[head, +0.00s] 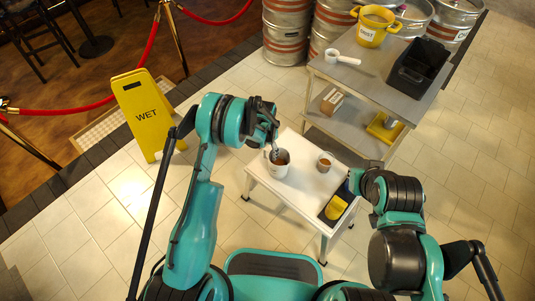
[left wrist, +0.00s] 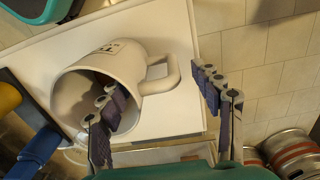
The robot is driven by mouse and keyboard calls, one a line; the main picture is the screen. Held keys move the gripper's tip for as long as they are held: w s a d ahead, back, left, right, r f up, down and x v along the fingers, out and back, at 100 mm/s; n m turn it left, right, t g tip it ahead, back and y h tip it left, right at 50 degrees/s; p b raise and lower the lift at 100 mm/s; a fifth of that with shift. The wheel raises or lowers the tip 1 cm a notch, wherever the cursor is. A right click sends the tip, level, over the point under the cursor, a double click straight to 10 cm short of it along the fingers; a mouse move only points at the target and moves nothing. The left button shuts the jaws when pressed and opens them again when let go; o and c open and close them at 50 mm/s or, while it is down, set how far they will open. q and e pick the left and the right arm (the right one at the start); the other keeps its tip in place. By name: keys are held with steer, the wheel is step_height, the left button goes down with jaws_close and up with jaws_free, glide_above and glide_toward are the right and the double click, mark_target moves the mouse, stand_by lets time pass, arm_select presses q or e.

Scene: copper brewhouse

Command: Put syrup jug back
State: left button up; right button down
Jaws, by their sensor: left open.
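A white jug (head: 279,168) with a brownish inside stands on the small white table (head: 296,194). It also shows in the left wrist view (left wrist: 125,66), with dark lettering and its handle toward the right. My left gripper (head: 274,147) is open at the jug. In the left wrist view, one finger of the left gripper (left wrist: 165,100) overlaps the jug's mouth and the other is beyond the handle, so the handle lies between them. Contact cannot be told. My right gripper (head: 353,182) is mostly hidden by its own arm near the table's right edge.
A dark tray (head: 348,193) with a yellow item is at the table's right. A grey shelf cart (head: 375,75) holds a yellow pot, a white scoop and a black bin. A yellow wet-floor sign (head: 146,112) stands left.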

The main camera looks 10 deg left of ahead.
arm_select(q)
step_height(320, 180, up, 6)
steer(key=shift+a+r+p, duration=0.1)
steer(key=shift+r+p, duration=0.1)
steer(key=shift+p, duration=0.65)
steer(key=shift+r, duration=0.6)
steer(key=s+a+r+n+t, duration=0.1)
steer(key=s+a+r, duration=0.15)
steer(key=r, duration=0.55)
steer(key=s+a+r+n+t, duration=0.1)
steer(key=s+r, duration=0.2)
steer(key=r, duration=0.4)
steer(key=s+a+r+n+t, duration=0.1)
steer(key=s+a+r, duration=0.15)
steer(key=r, duration=0.55)
steer(key=s+a+r+n+t, duration=0.2)
steer(key=s+r, duration=0.1)
steer(key=s, duration=0.6)
steer(key=s+a+r+n+t, duration=0.1)
steer(key=s+r+n+t, duration=0.1)
steer(key=s, duration=0.6)
steer(key=shift+s+a+r, duration=0.35)
steer(key=shift+s+r, duration=0.05)
steer(key=shift+r, duration=0.05)
